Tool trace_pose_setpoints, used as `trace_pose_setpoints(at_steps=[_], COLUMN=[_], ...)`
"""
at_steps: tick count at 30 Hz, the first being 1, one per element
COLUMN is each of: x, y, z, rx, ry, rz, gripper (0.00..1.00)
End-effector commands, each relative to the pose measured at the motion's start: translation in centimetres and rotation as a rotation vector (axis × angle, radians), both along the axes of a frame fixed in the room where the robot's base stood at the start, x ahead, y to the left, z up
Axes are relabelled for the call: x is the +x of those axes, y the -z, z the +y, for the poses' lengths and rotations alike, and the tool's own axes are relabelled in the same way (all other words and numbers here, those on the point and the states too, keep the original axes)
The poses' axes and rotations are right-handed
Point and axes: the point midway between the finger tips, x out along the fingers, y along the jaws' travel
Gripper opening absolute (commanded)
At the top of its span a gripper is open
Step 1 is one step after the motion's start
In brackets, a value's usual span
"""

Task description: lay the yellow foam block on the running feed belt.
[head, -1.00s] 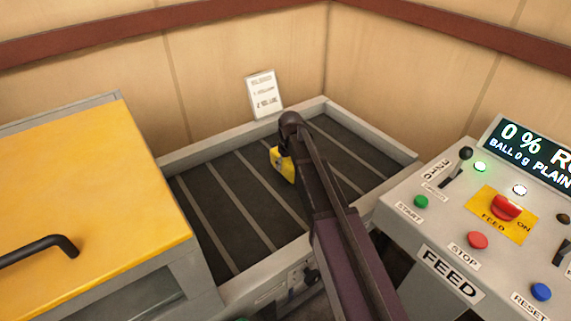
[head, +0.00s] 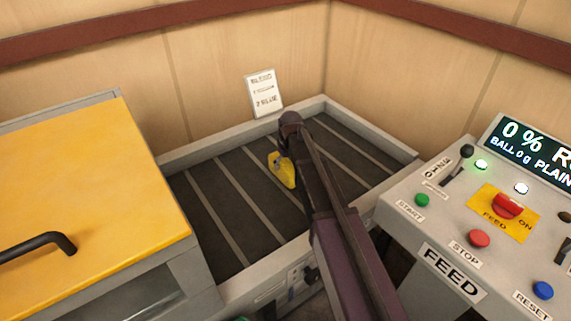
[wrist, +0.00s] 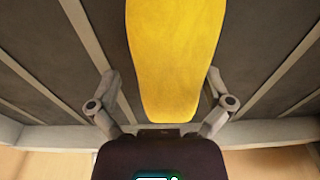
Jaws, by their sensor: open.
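The yellow foam block (head: 289,176) shows just left of my arm in the head view, at the dark, slatted feed belt (head: 225,205). My arm hides part of it. In the wrist view the block (wrist: 177,50) is long and rounded at its near end, and its far end is cut off by the frame. My gripper (wrist: 160,75) is open, with one finger on each side of the block. Gaps show beside the block, wider on the left. I cannot tell whether the block rests fully on the belt.
A grey rim (head: 220,147) surrounds the belt, with a white card (head: 264,93) behind it. A yellow-lidded box (head: 80,190) stands left. The control panel (head: 440,215) stands right, with its red FEED knob (head: 508,207) and lit lamps. Much of the belt is bare.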

Motion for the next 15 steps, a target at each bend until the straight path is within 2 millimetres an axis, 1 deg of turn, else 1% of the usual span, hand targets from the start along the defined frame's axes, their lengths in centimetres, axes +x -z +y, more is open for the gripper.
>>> trace_pose_setpoints(at_steps=[8,15], x=[0.0,-0.1], y=[-0.8,-2.4], z=[0.0,-0.1], rx=[0.000,0.000], ry=[0.000,0.000], rz=[0.000,0.000], gripper=[1.00,1.00])
